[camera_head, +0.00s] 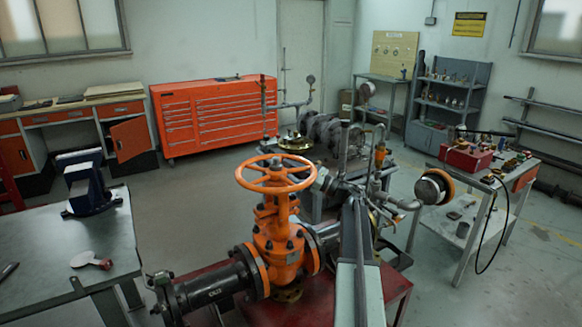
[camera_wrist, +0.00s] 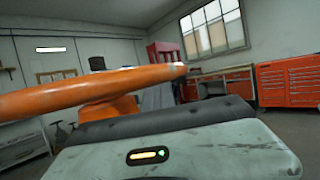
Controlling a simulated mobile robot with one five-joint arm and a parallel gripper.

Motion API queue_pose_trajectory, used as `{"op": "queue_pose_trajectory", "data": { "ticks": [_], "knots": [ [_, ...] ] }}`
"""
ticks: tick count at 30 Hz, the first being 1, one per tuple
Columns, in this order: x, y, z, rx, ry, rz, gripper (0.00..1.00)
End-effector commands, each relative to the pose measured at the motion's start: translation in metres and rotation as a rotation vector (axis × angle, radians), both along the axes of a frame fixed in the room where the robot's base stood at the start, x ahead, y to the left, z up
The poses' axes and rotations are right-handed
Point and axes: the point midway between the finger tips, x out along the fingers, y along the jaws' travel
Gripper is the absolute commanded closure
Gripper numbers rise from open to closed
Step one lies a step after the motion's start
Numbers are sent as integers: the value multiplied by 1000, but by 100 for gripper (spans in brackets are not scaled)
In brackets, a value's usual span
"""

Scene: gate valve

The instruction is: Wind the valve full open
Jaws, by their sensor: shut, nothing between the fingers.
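The gate valve (camera_head: 278,245) is orange and stands upright in a dark pipe run, in the middle of the head view. Its orange handwheel (camera_head: 262,190) lies level on top, with spokes meeting at a hub. My gripper (camera_head: 322,181) is at the right side of the wheel's rim, shut with nothing in it. I cannot tell whether it touches the rim. In the wrist view an orange bar, part of the handwheel (camera_wrist: 90,88), crosses close in front of the grey gripper housing. The fingertips are not clearly seen there.
The valve sits on a red stand (camera_head: 395,283). A workbench with a blue vise (camera_head: 88,185) is at left, a side table (camera_head: 480,175) at right.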

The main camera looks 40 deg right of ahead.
Motion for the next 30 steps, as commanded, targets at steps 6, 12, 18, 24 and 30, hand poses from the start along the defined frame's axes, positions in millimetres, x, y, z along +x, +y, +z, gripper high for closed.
{"op": "queue_pose_trajectory", "data": {
  "ticks": [6, 12, 18, 24, 30],
  "knots": [
    [0, 2, -1, -3, 1, 5, 100],
    [-9, -5, -7, -3, 1, 2, 100],
    [-37, -26, -22, -2, 0, 1, 100],
    [-58, -42, -30, 0, 0, 3, 100],
    [-59, -42, -29, 0, 0, 3, 100]
  ]
}}
